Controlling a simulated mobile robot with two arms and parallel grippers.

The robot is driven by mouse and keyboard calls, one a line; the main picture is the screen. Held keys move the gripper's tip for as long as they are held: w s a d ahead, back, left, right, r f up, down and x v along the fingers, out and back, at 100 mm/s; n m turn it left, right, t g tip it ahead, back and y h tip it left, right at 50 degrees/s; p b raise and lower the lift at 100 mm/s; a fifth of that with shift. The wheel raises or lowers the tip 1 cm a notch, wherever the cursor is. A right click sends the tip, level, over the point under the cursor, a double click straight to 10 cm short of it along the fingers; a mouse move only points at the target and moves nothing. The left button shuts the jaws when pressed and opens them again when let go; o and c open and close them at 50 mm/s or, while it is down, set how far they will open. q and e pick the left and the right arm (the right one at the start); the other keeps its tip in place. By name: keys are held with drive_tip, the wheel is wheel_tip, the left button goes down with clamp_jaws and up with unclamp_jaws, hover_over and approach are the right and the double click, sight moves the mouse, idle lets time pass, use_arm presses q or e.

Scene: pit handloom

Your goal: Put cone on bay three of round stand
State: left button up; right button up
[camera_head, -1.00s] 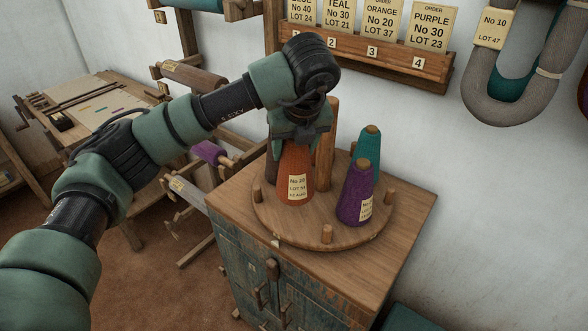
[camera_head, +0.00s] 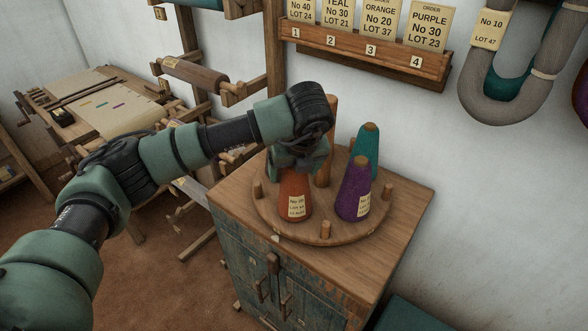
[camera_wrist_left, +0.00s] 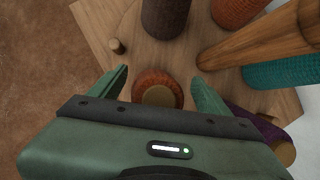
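The orange cone (camera_head: 295,190) stands upright on the left front part of the round stand (camera_head: 290,232), its label facing me. My left gripper (camera_head: 298,158) is around its upper part from above. In the left wrist view the two fingers (camera_wrist_left: 160,78) are spread, with a gap on each side of the orange cone (camera_wrist_left: 152,79). The purple cone (camera_head: 355,190) and the teal cone (camera_head: 368,150) stand on the right of the stand. I cannot read the bay numbers. My right gripper is not in view.
A wooden post (camera_head: 325,170) rises mid-stand, close to my left gripper. A brown cone (camera_wrist_left: 168,15) and another orange-red cone (camera_wrist_left: 238,8) show behind in the wrist view. Order cards hang in a wall rack (camera_head: 385,66).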

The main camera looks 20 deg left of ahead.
sight(299, 200)
use_arm(q)
drive_tip(key=b+v, duration=0.2)
drive_tip(key=v, duration=0.8)
drive_tip(key=shift+r, duration=0.35)
drive_tip(key=shift+s+d+r, duration=0.15)
drive_tip(key=shift+s+r, duration=0.25)
drive_tip(key=shift+r, duration=0.2)
